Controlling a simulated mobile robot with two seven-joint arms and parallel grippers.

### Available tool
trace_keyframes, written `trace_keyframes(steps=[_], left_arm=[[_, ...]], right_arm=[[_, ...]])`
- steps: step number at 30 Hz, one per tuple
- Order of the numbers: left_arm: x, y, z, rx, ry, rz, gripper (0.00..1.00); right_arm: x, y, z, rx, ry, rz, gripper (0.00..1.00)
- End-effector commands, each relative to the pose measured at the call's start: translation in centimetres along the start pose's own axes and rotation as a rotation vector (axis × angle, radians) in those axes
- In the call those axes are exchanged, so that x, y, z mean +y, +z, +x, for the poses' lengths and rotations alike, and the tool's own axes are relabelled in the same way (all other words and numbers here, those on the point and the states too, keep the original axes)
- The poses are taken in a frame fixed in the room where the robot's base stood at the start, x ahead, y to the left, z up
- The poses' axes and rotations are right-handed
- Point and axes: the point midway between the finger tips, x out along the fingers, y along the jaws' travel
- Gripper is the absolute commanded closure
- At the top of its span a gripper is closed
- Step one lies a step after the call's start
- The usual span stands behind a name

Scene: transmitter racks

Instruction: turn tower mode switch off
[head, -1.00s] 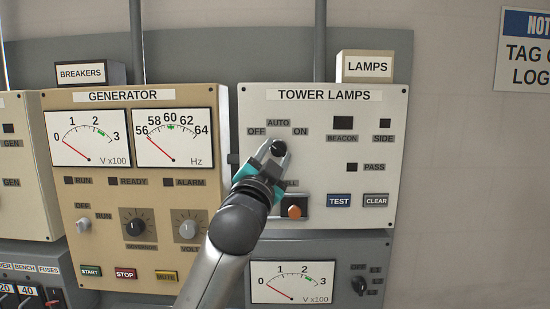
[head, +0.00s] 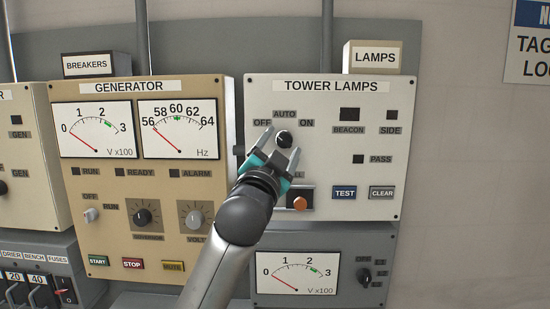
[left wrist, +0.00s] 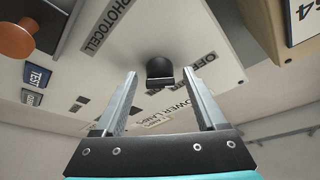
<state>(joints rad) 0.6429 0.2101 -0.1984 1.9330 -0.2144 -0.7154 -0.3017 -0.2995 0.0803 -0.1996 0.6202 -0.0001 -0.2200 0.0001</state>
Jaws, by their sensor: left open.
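The tower mode switch is a black round knob (head: 284,139) on the cream TOWER LAMPS panel (head: 340,120), below AUTO and between the OFF and ON labels. It also shows in the left wrist view as a dark knob (left wrist: 160,73) standing out from the panel. Its pointer direction is too small to tell for sure. My left gripper (head: 278,146) is open, its grey fingers spread just below and either side of the knob. In the left wrist view the open fingers (left wrist: 160,74) leave a gap on both sides of the knob. My right gripper is not in view.
An orange button (head: 300,203) sits just below my left gripper. TEST (head: 344,192) and CLEAR (head: 382,193) buttons are to its right. The GENERATOR panel (head: 150,160) with gauges and knobs adjoins at left. A grey gauge panel (head: 345,245) lies below.

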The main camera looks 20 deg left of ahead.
Motion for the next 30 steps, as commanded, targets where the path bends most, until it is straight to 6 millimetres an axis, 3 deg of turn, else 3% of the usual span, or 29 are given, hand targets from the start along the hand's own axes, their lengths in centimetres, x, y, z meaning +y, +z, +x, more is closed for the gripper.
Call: trace_keyframes(steps=[8, 25, 30], left_arm=[[0.1, 0.2, -3.0, 0.001, 0.0, 0.001, 0.27], [0.1, 0.2, -12.7, 0.0, 0.001, 0.0, 0.27], [-0.1, -0.1, -13.4, -0.005, 0.003, -0.002, 0.27]], right_arm=[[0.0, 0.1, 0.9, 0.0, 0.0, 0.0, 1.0], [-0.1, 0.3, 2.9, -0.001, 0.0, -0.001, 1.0], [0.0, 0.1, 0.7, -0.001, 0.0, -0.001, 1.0]])
